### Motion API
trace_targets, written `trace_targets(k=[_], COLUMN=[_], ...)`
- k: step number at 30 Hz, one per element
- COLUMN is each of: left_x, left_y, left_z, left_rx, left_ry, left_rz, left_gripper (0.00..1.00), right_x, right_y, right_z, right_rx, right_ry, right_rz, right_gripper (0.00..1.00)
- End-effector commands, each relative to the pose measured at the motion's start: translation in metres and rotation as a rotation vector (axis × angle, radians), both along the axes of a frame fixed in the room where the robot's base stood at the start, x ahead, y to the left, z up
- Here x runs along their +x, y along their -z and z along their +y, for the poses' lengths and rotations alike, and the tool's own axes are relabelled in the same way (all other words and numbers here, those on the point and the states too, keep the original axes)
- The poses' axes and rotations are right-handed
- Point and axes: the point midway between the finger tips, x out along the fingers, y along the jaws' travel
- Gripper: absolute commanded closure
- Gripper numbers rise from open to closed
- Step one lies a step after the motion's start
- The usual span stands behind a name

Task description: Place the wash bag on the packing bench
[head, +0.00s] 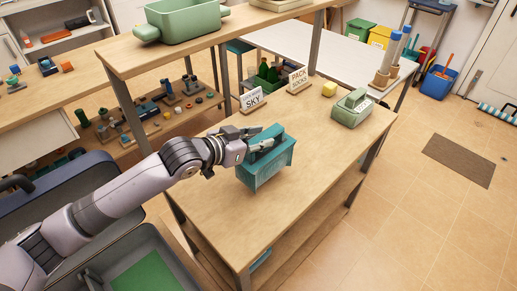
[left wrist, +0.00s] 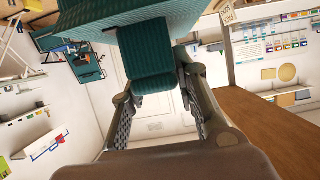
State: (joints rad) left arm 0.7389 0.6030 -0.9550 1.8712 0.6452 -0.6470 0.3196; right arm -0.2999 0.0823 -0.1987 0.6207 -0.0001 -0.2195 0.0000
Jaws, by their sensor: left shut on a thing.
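The wash bag (head: 268,164) is a teal box-shaped bag with a strap on top. My left gripper (head: 264,143) is shut on it at the top, and the bag is at the middle of the wooden packing bench (head: 315,143). I cannot tell whether its underside touches the bench top. In the left wrist view the teal bag (left wrist: 150,62) fills the upper middle, between the two fingers of the left gripper (left wrist: 158,95). My right gripper is not in view.
A SKY sign (head: 252,99), a PACK SOCKS sign (head: 299,81), a yellow block (head: 329,89) and a pale green container (head: 352,108) stand along the bench's back. A green tub (head: 186,18) sits on the raised shelf. The bench's front and right are clear.

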Motion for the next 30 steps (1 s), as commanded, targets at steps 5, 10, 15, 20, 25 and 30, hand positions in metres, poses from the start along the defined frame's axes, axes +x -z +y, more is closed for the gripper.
trace_targets(k=[5, 10, 15, 20, 25, 30], left_x=[0.000, 0.000, 0.000, 0.000, 0.000, 0.000], left_y=[0.027, 0.037, 0.036, 0.041, 0.040, 0.040], left_z=[0.000, 0.000, 0.000, 0.000, 0.000, 0.000], left_rx=[0.000, 0.000, -0.001, 0.001, 0.001, 0.001], left_ry=[-0.001, 0.001, 0.000, 0.000, 0.000, 0.000], left_rz=[0.003, -0.003, -0.002, 0.001, 0.001, 0.001], left_gripper=[1.00, 1.00, 1.00, 0.70, 0.58, 0.52], right_x=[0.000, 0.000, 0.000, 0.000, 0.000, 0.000], right_y=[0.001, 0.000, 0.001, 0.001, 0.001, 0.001], right_z=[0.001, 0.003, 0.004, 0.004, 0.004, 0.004], right_rx=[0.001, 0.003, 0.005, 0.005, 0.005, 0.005], right_ry=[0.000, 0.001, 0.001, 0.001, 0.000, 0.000], right_rz=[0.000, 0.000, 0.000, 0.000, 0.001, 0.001], right_gripper=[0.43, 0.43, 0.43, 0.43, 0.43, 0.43])
